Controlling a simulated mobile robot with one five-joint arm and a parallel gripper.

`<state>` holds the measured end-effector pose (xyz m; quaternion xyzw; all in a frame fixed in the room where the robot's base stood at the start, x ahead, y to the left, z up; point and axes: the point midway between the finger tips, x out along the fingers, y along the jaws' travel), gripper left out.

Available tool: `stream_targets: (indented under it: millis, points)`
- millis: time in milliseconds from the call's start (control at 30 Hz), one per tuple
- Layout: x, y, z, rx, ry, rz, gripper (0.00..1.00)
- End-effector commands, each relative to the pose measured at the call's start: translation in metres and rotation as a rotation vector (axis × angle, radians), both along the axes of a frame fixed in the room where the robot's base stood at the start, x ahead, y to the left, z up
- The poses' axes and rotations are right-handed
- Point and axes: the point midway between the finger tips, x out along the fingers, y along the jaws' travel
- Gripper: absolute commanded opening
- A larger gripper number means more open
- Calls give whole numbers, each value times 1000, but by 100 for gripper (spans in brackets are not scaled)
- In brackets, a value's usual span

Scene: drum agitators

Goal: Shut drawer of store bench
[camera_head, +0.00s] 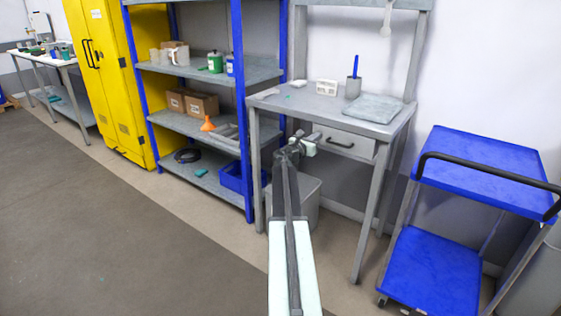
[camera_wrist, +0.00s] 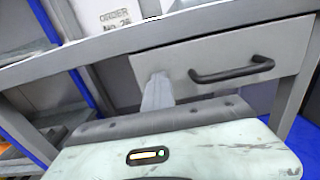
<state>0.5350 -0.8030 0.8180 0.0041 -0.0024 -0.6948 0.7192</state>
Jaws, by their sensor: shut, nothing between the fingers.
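The grey store bench (camera_head: 278,101) stands right of the shelving. Its drawer (camera_head: 352,150) is under the top and has a black bar handle (camera_head: 340,142). The drawer front looks close to the bench edge; a small gap cannot be ruled out. My gripper (camera_head: 311,142) is shut and empty at the left part of the drawer front, left of the handle. In the wrist view the shut fingers (camera_wrist: 158,90) point at the drawer front (camera_wrist: 180,62), with the handle (camera_wrist: 232,70) to their right. I cannot tell whether the fingertips touch it.
A grey bin (camera_head: 305,205) stands under the bench, partly behind my arm. A blue trolley (camera_head: 480,165) stands close on the right. Blue-posted shelving (camera_head: 238,90) and a yellow cabinet (camera_head: 110,80) are on the left. The floor at the front left is clear.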

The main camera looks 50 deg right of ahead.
Motion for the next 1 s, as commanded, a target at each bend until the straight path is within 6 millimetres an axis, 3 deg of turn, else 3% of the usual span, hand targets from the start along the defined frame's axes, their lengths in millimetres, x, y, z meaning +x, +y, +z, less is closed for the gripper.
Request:
stream_targets:
  millis: [33,167,267,500,700,1000]
  points:
    - [7,-8,5,-11,13,20,0]
    - [7,0,6,-11,12,18,0]
    - [5,21,6,-9,8,14,0]
    - [-2,91,4,-6,1,6,0]
    - [-3,131,4,-5,0,4,0]
    - [-3,144,3,-4,-1,2,0]
